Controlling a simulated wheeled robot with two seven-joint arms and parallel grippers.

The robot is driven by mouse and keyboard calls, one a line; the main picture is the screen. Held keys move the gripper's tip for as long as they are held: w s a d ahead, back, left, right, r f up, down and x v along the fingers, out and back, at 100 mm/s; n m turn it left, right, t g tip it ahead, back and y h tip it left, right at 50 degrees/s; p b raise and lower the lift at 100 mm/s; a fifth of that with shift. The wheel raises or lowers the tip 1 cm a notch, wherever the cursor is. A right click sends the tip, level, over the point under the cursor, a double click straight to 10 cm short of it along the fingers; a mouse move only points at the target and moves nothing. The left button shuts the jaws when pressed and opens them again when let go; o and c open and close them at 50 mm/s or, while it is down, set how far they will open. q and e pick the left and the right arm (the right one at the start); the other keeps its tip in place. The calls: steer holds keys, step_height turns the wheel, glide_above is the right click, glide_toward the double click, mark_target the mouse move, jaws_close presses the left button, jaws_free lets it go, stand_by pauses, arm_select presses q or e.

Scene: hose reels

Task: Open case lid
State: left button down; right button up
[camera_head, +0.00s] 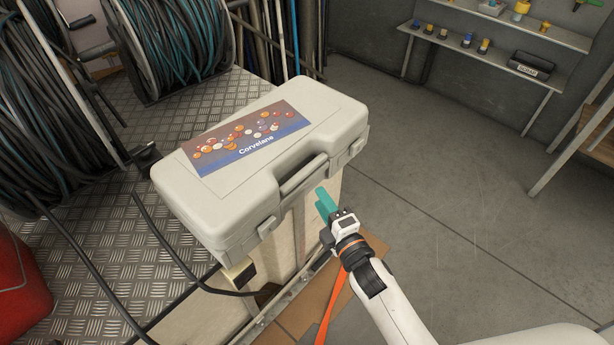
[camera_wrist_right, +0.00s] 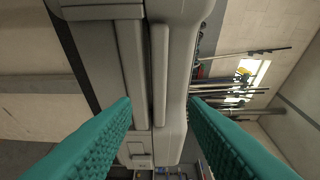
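A light grey plastic case (camera_head: 330,105) with a "Corvelane" picture label lies flat with its lid shut. Its handle (camera_head: 303,174) is on the front side, between a left latch (camera_head: 268,226) and a right latch (camera_head: 357,147). My right gripper (camera_head: 322,195), with teal fingers, is just in front of the case, near the handle. In the right wrist view its fingers (camera_wrist_right: 160,102) are spread with nothing between them, and the case front (camera_wrist_right: 178,85) fills the space ahead. I cannot tell whether a finger touches the case. My left gripper is not in view.
The case rests on a pale box-like stand (camera_head: 285,245) beside a metal tread-plate platform (camera_head: 120,275). Hose reels (camera_head: 165,45) stand behind at the left. A dark hose (camera_head: 185,265) runs near the case's left front. Open floor (camera_head: 450,165) lies to the right; shelves (camera_head: 500,45) are at the back.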

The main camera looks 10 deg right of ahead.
mark_target(306, 176)
steer(key=x, duration=0.8)
steer(key=shift+w+a+f, duration=0.1)
steer(key=shift+w+f, duration=0.05)
steer(key=shift+w, duration=0.2)
jaws_close()
